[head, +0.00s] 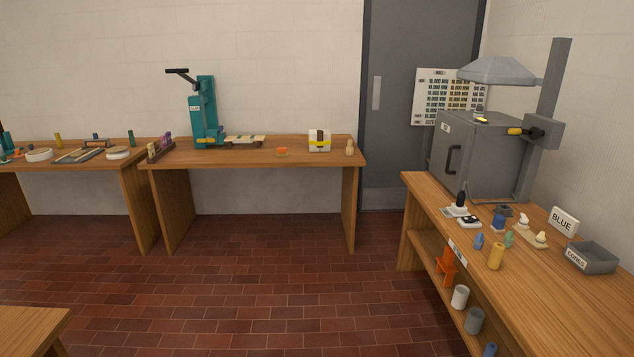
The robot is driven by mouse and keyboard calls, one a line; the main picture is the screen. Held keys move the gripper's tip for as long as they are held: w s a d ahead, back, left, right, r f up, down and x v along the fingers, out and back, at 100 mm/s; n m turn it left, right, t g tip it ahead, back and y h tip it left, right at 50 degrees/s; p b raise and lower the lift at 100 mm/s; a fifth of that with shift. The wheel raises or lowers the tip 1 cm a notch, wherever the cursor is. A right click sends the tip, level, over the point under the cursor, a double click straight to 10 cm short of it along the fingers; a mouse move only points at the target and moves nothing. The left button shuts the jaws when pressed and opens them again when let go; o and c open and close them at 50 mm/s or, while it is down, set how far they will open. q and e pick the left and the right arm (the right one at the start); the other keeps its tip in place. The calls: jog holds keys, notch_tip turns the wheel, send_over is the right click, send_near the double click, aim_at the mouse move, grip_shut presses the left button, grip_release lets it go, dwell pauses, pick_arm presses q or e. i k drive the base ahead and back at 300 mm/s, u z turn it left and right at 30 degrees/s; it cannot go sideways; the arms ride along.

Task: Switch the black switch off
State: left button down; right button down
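I cannot clearly tell which thing is the black switch. A small white block with a dark top (469,222) lies near the front left of the right workbench. Beside it a black upright piece (461,198) stands by a flat white base (455,211). On the middle table a white box (319,141) has a dark patch and a yellow band. All are too small to show an on or off position. Neither of my grippers is in view.
The right workbench (590,307) also holds a grey kiln (478,150), several small coloured pieces, a BLUE sign (563,221) and a grey CONES bin (591,257). A teal press (206,108) stands on the middle table (250,156). The brick floor (270,290) between is clear.

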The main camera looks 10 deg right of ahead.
aim_at(473, 218)
jog(key=z, duration=0.45)
jog(key=i, duration=1.4)
jog(key=z, duration=1.5)
jog(key=i, duration=1.2)
jog(key=z, duration=0.75)
